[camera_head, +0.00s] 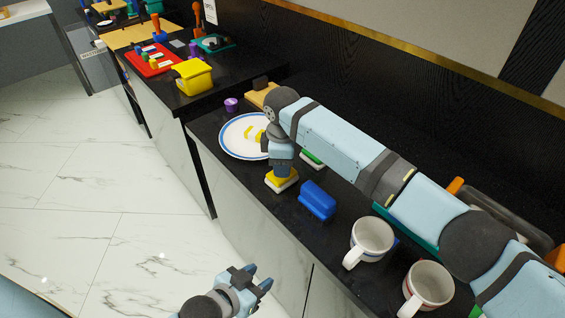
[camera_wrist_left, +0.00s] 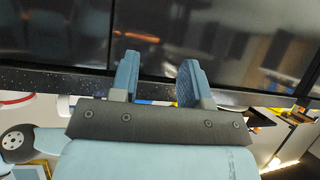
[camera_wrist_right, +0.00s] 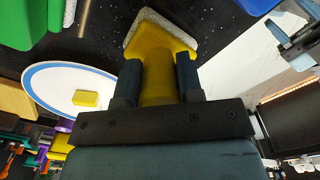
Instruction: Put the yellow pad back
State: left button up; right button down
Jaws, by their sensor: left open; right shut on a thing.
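The yellow pad (camera_head: 281,182) has a pale underside and a yellow handle. My right gripper (camera_head: 283,172) is shut on that handle, at the front edge of the black counter beside the plate. In the right wrist view the yellow pad (camera_wrist_right: 160,45) sits between the two fingers, its pale face away from the gripper. I cannot tell whether it touches the counter. A blue pad (camera_head: 317,201) lies on the counter to the right, and a green pad (camera_head: 312,160) is partly hidden behind my right arm. My left gripper (camera_head: 256,281) is open and empty, low in front of the counter.
A white plate (camera_head: 232,147) with a blue rim holds yellow pieces. Two mugs (camera_head: 371,240) (camera_head: 428,287) stand at the right. A purple item (camera_head: 231,104), a wooden block (camera_head: 262,95) and a yellow bin (camera_head: 193,77) are farther back. The floor (camera_head: 115,215) is clear.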

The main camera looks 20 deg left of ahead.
jog(key=shift+f, duration=0.15)
jog(key=c, duration=0.8)
grip_release()
jog(key=shift+o, duration=0.2)
notch_tip(320, 180, up, 12)
jog(key=shift+r+p, duration=0.2)
jog(key=shift+p, duration=0.7)
